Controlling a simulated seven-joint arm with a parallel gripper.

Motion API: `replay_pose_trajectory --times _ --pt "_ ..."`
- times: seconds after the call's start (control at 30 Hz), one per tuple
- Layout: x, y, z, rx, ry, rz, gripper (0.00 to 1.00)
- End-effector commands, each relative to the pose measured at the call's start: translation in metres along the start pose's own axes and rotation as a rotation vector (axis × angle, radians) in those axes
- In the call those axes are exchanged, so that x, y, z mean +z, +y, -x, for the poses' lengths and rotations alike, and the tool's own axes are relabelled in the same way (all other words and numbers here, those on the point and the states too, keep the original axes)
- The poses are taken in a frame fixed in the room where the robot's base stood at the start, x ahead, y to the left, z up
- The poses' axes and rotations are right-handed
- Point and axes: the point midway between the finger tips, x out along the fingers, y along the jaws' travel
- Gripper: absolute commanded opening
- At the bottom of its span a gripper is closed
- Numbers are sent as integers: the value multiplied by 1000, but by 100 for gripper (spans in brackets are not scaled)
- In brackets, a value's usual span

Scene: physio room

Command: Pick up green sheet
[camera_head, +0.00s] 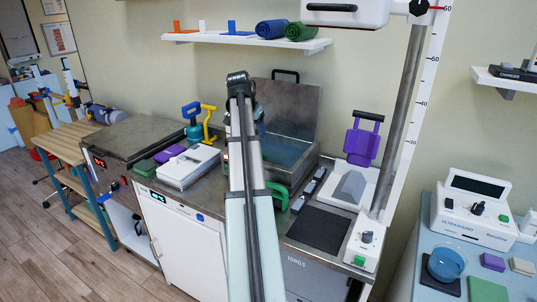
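Two flat green pieces are in view, and I cannot tell which one is the green sheet. A small dark green slab (146,168) lies on the steel counter at the left, beside a purple slab (169,154). A green flat piece (487,290) lies on the light blue table at the lower right, cut off by the picture's bottom edge. My arm rises through the middle of the picture, in front of the steel basin. My gripper does not show; the arm links hide what is behind them.
A white device (189,167) stands near the green slab. The open steel basin (288,152), a dark mat (318,229) and a purple-paddled stand (362,145) occupy the counter's right part. An ultrasound unit (473,211) and a blue bowl (446,264) crowd the right table. A shelf (246,41) overhangs the counter.

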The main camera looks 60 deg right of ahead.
Motion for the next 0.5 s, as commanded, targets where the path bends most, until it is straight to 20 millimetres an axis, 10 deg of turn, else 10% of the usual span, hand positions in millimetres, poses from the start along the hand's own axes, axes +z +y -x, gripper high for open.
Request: replay_pose_trajectory --times 0.5 --pt "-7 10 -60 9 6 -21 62"
